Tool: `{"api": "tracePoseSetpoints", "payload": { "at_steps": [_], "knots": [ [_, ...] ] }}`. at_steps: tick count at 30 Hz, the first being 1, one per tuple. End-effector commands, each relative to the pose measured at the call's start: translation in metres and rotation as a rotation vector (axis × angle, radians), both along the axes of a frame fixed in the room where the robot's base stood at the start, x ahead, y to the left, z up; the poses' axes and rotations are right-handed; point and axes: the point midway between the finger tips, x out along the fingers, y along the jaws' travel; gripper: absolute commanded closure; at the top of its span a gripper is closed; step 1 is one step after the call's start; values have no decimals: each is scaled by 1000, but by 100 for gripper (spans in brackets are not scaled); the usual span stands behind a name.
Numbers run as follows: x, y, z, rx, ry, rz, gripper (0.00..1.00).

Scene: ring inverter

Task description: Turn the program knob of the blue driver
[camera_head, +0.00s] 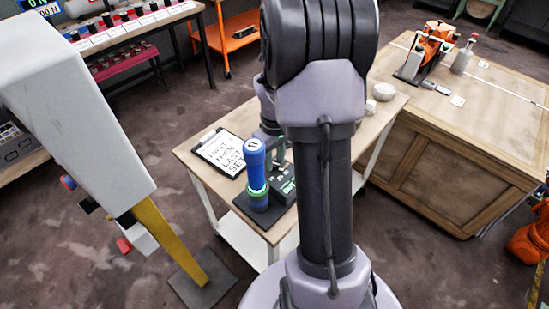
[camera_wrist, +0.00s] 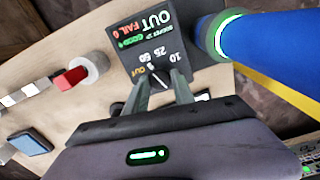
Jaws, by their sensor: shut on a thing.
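The blue driver (camera_head: 256,165) stands upright on a dark base on the small wooden-topped cart, with a glowing green ring low on its body. Its blue side and lit ring also show at upper right in the wrist view (camera_wrist: 268,40). Beside it is a dark control box (camera_head: 284,188), whose panel (camera_wrist: 150,40) reads OUT, FAIL 0 and GOOD, with dial marks 50, 25 and 10. The program knob (camera_wrist: 158,80) is dark with a white pointer line. My gripper (camera_wrist: 161,82) is shut on the knob, one finger on each side; the fingers partly hide it.
A clipboard (camera_head: 221,150) lies left of the driver. My arm hides the cart's right part in the head view. In the wrist view, a red block sits in a white ring (camera_wrist: 85,72). A wooden workbench (camera_head: 460,150) stands at right, a yellow post (camera_head: 170,240) at left.

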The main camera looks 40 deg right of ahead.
Motion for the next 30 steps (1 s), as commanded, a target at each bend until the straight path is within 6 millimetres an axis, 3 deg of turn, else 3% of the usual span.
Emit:
{"api": "tracePoseSetpoints", "payload": {
  "at_steps": [19, 20, 22, 30],
  "knots": [
    [0, 0, 0, 0, 0, -48, 100],
    [0, 0, 0, 0, 0, -48, 64],
    [0, 0, 0, 0, 0, -48, 50],
    [0, 0, 0, 0, 0, -47, 48]
  ]
}}
